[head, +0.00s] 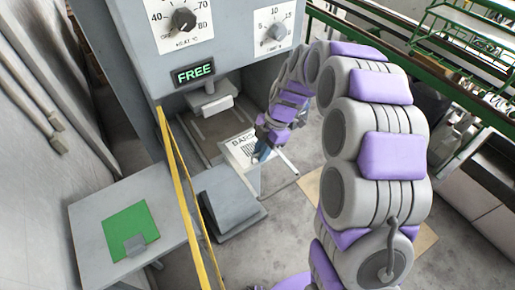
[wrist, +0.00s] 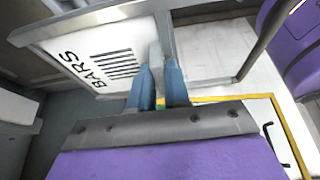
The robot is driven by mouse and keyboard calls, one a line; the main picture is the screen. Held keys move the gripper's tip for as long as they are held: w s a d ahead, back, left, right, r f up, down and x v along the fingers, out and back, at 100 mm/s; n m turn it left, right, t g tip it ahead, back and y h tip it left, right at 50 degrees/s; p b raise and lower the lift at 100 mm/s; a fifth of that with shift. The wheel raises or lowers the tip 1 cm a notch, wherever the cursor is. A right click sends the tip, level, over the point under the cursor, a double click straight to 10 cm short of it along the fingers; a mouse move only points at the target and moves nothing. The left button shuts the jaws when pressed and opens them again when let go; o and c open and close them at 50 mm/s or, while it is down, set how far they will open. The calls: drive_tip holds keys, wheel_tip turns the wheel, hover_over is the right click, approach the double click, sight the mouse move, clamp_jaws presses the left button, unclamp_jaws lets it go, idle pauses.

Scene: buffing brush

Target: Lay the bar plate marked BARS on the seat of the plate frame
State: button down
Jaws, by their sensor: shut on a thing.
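The bar plate (head: 240,145) is white with black stripes and the word BARS, just in front of the machine's bay. In the wrist view the bar plate (wrist: 85,62) is at upper left, its lettering tilted. My gripper (head: 262,153) is at its right edge in the head view. In the wrist view my gripper's blue fingers (wrist: 160,80) are closed on the plate's edge. Grey metal edging (wrist: 100,17), which looks like the plate frame, runs along the plate's far side. I cannot tell whether the plate touches the seat, which is largely hidden.
The grey machine has two dials and a lit FREE sign (head: 194,72); a pale block (head: 205,105) hangs in its bay. A yellow rail (head: 185,195) stands left of a grey wedge-shaped box (head: 228,203). A side table (head: 85,215) carries a green mat (head: 122,225).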

drive_tip(key=shift+a+f, duration=0.1)
drive_tip(key=shift+a, duration=0.2)
drive_tip(key=c, duration=1.3)
unclamp_jaws()
drive_tip(key=shift+a, duration=0.4)
drive_tip(key=shift+o, duration=1.4)
drive_tip(key=shift+d, duration=0.25)
